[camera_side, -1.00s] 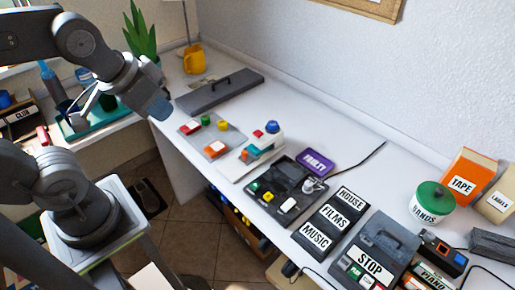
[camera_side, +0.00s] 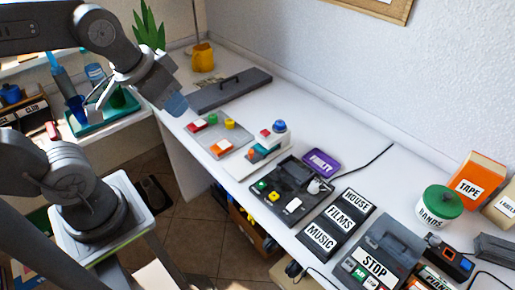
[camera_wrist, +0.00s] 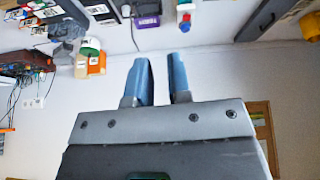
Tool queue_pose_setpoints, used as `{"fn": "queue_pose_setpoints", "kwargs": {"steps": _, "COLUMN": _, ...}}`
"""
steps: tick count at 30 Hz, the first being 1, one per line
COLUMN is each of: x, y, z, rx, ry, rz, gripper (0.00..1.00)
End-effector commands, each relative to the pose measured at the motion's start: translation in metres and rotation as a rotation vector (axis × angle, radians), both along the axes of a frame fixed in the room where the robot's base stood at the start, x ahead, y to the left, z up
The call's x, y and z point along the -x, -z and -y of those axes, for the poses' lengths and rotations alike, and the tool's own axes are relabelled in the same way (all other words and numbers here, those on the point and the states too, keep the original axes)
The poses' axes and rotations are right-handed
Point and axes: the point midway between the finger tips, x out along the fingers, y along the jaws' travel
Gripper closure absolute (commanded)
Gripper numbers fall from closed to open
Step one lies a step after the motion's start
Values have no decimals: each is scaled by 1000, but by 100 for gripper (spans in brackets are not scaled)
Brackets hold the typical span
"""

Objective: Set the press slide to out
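The press (camera_side: 262,150) stands on the white table as a pale unit with a teal block, a blue knob (camera_side: 279,125), a red button and an orange part at its front left. I cannot tell which part is its slide or how it is set. In the wrist view the blue knob (camera_wrist: 186,17) shows near the top edge. My gripper (camera_side: 176,104) is in the air left of the press, apart from it, with blue fingertips. In the wrist view my gripper (camera_wrist: 165,75) has a gap between its fingers and nothing in it.
A grey button panel (camera_side: 218,138) lies left of the press. A dark handled box (camera_side: 230,92) lies behind.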

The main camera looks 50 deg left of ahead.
Motion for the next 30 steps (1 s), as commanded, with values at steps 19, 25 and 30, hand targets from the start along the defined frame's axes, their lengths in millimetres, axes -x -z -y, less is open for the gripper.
{"fn": "queue_pose_setpoints", "kwargs": {"steps": 19, "x": -184, "y": 85, "z": -74, "rx": 465, "ry": -893, "rz": -445, "gripper": 67}}
{"fn": "queue_pose_setpoints", "kwargs": {"steps": 25, "x": -223, "y": 150, "z": -112, "rx": 582, "ry": -1190, "rz": -577, "gripper": 67}}
{"fn": "queue_pose_setpoints", "kwargs": {"steps": 30, "x": -237, "y": 191, "z": -131, "rx": 641, "ry": -1354, "rz": -648, "gripper": 67}}
